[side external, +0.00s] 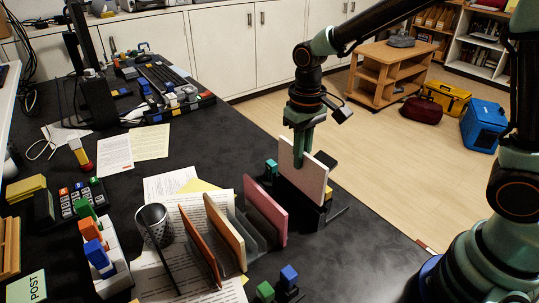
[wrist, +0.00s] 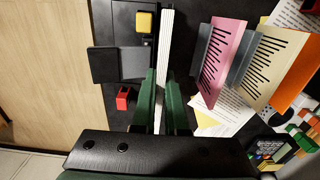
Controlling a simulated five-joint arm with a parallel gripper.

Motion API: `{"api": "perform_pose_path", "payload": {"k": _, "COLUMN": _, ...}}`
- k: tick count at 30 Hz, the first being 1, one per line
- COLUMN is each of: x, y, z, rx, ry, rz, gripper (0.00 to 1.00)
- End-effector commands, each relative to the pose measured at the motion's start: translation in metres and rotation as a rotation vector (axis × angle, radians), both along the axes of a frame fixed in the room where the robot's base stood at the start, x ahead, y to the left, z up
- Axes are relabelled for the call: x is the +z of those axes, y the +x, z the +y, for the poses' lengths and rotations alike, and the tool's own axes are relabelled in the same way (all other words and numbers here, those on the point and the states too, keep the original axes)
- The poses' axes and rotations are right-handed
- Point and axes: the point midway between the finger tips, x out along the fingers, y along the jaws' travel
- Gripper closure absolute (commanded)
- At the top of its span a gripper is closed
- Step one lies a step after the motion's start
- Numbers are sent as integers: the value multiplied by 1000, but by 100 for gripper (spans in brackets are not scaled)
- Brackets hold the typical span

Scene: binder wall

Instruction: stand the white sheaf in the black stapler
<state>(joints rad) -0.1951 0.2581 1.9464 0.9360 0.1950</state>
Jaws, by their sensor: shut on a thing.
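The white sheaf (side external: 302,174) is a thin upright panel, gripped near its top edge by my gripper (side external: 303,148). In the wrist view the sheaf (wrist: 165,45) shows edge-on as a pale strip running away between the green fingers (wrist: 163,90). The black stapler (side external: 312,214) is a dark block directly below and around the sheaf's lower edge in the side view. In the wrist view the stapler (wrist: 128,40) lies just left of the sheaf. The sheaf's bottom edge meets the black shape; whether it is seated inside, I cannot tell.
Pink (side external: 265,210), tan (side external: 226,231) and orange (side external: 199,242) panels stand in a grey rack left of the sheaf. A mesh cup (side external: 154,224) stands further left. Small blue (side external: 288,277) and green (side external: 265,291) blocks are in front. Dark table is bare at right.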

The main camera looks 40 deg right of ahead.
Motion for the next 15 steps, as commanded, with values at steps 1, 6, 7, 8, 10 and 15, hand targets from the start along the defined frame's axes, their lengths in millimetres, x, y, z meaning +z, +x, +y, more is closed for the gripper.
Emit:
{"api": "perform_pose_path", "payload": {"k": 1, "x": -1, "y": 0, "z": 0, "rx": 0, "ry": 0, "rz": 0, "gripper": 100}}
{"api": "perform_pose_path", "payload": {"k": 6, "x": -6, "y": 0, "z": 0, "rx": 0, "ry": 0, "rz": 2, "gripper": 100}}
{"api": "perform_pose_path", "payload": {"k": 7, "x": -7, "y": 0, "z": 0, "rx": 0, "ry": 0, "rz": 2, "gripper": 100}}
{"api": "perform_pose_path", "payload": {"k": 8, "x": -8, "y": 0, "z": 0, "rx": 0, "ry": 0, "rz": 2, "gripper": 100}}
{"api": "perform_pose_path", "payload": {"k": 10, "x": -11, "y": 0, "z": 0, "rx": 0, "ry": 0, "rz": 2, "gripper": 100}}
{"api": "perform_pose_path", "payload": {"k": 15, "x": -16, "y": 0, "z": 0, "rx": 0, "ry": 0, "rz": 2, "gripper": 100}}
